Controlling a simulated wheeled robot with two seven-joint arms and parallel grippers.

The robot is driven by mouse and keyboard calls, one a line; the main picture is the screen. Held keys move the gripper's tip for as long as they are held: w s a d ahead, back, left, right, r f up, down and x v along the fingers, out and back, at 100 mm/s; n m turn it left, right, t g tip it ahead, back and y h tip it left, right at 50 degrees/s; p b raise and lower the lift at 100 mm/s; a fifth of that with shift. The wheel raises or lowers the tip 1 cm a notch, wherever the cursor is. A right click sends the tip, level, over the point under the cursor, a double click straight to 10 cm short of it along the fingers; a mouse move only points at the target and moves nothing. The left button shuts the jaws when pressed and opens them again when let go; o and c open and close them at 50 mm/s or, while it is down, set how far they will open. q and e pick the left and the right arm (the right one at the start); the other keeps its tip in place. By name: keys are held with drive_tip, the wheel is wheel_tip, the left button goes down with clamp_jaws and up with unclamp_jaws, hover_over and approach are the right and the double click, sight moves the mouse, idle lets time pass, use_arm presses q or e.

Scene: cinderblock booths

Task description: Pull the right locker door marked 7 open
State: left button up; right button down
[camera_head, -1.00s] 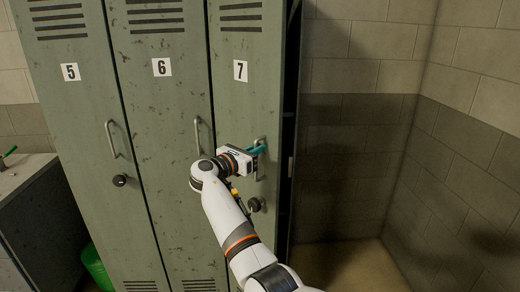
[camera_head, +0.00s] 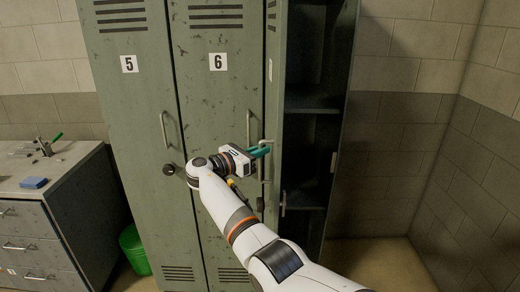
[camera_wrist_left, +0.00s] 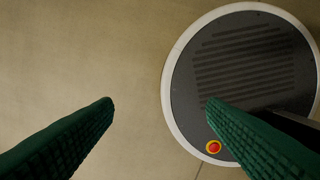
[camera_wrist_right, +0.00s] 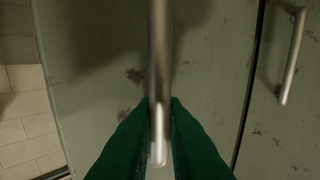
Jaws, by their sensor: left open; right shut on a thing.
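The right locker door marked 7 (camera_head: 272,90) stands swung open toward me, seen nearly edge-on in the head view. Its number is not visible there. The dark locker interior (camera_head: 310,150) with a shelf shows to its right. My right gripper (camera_head: 262,150) is shut on the door's metal bar handle (camera_wrist_right: 159,60). In the right wrist view its green fingers (camera_wrist_right: 160,125) clasp the handle's end, with the door face (camera_wrist_right: 95,85) behind. My left gripper (camera_wrist_left: 157,100) is open and empty above the floor; it is out of the head view.
Shut doors 5 (camera_head: 130,100) and 6 (camera_head: 218,100) stand to the left. A counter with drawers (camera_head: 40,235) and a green bin (camera_head: 134,250) are farther left. Right of the locker lies bare floor (camera_head: 380,262) before a block wall (camera_head: 410,150).

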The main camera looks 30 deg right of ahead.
drive_tip(key=shift+w+a, duration=0.1)
drive_tip(key=shift+a, duration=0.1)
drive_tip(key=c, duration=1.5)
unclamp_jaws()
drive_tip(key=shift+w+f, duration=0.1)
drive_tip(key=shift+c, duration=0.2)
use_arm(q)
drive_tip(key=shift+w+d+r, duration=0.1)
drive_tip(key=shift+w+d, duration=0.05)
drive_tip(key=shift+d, duration=0.1)
wheel_tip(320, 180, down, 4)
drive_tip(key=b, duration=0.3)
drive_tip(key=shift+a+r+b, duration=0.1)
drive_tip(key=shift+b, duration=0.25)
use_arm(e)
drive_tip(key=s+a, duration=0.2)
drive_tip(key=a, duration=0.9)
drive_tip(key=shift+s+a, duration=0.2)
drive_tip(key=shift+a, duration=0.15)
